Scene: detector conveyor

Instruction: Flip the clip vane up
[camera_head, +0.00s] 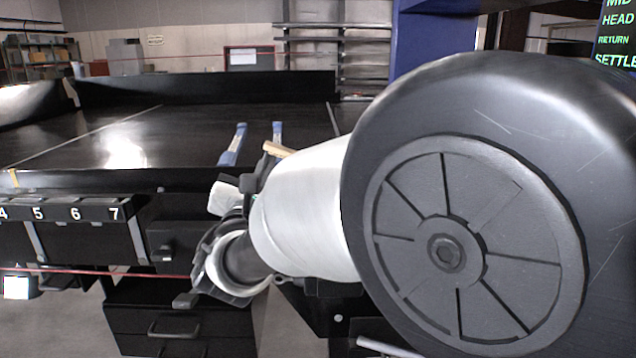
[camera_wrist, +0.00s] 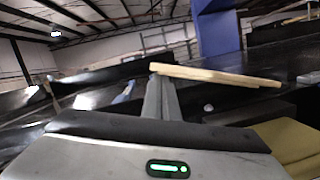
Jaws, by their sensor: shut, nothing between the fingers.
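My gripper (camera_wrist: 161,98) is shut and empty; its narrow grey fingers point forward in the wrist view. A flat tan strip (camera_wrist: 215,76) lies across the view at the fingertips, tilted slightly down to the right. Whether the fingers touch it is unclear. In the head view only a short piece of the tan strip (camera_head: 277,149) shows, beside my arm. Two upright blue pieces (camera_head: 233,145) stand near the belt's front edge, left of and behind the strip. I cannot tell for certain which part is the clip vane. My arm hides much of this area.
A wide black conveyor belt (camera_head: 110,135) with raised side walls spreads behind and left. My large arm joint blocks the right half. A blue column (camera_head: 432,45) rises behind.

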